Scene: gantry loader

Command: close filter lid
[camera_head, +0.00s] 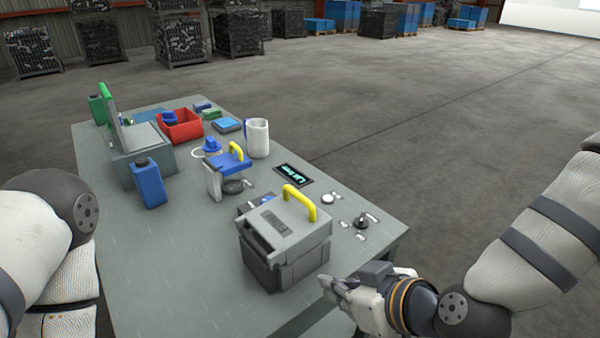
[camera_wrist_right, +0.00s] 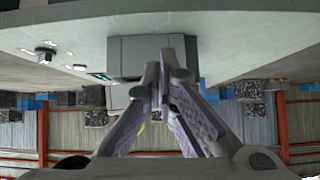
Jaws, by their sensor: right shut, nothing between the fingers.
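A grey box (camera_head: 276,268) stands near the front right of the table, with a grey lid (camera_head: 285,226) on top. The lid carries a yellow arched handle (camera_head: 300,201). The lid looks slightly tilted above the box; I cannot tell whether it is fully seated. My right gripper (camera_head: 327,285) is at the table's front right edge, to the right of the box and apart from it. In the right wrist view its fingers (camera_wrist_right: 166,68) meet at the tips with nothing between them, and the grey box (camera_wrist_right: 124,55) is behind them. My left gripper is out of view.
A smaller blue unit (camera_head: 236,163) with a yellow handle stands behind the box. A white jug (camera_head: 257,138), red bin (camera_head: 181,127), blue canister (camera_head: 148,184) and open-lidded case (camera_head: 128,165) stand farther back. Knobs (camera_head: 366,219) lie to the right. The front left of the table is clear.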

